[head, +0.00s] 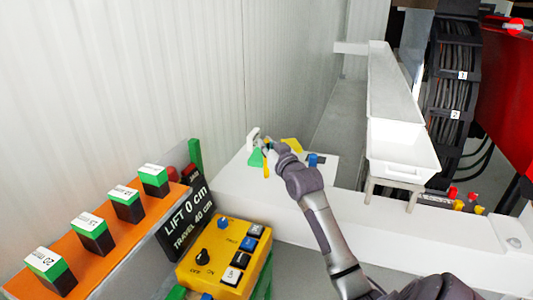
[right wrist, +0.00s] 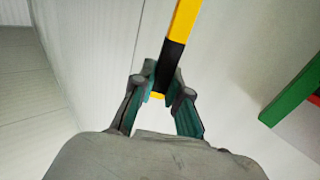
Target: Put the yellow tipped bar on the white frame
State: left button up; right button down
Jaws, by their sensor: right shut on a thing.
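The bar (right wrist: 173,55) is yellow with a black band and a small yellow end. In the right wrist view it runs up from between the fingers of my right gripper (right wrist: 161,95), which are shut on it near the black band. In the head view my right gripper (head: 264,147) is over the white ledge near the wall, and yellow parts show around it; most of the bar is hidden there. A small upright white piece (head: 253,134) stands beside the gripper, with a green piece below it. I cannot tell whether the bar touches anything. My left gripper is not in view.
An orange shelf (head: 95,240) holds several green-topped blocks at the left. A black lift sign (head: 187,222) and a yellow control box (head: 227,253) stand in front of the ledge. A white bin (head: 403,150) is at the right. A green post (right wrist: 290,97) shows in the wrist view.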

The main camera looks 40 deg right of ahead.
aim_at(267, 177)
notch_tip(267, 177, down, 4)
jog(key=shift+d+r+p, duration=0.1)
jog(key=shift+p, duration=0.35)
jog(key=c, duration=1.2)
grip_release()
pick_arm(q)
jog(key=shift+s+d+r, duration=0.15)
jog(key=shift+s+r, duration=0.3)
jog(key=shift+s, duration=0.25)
pick_arm(e)
jog(key=shift+s, duration=0.1)
pick_arm(q)
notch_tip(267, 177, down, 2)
jog(key=b, duration=0.2)
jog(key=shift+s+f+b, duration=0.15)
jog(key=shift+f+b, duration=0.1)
jog(key=shift+b, duration=0.05)
pick_arm(e)
jog(key=v, duration=1.2)
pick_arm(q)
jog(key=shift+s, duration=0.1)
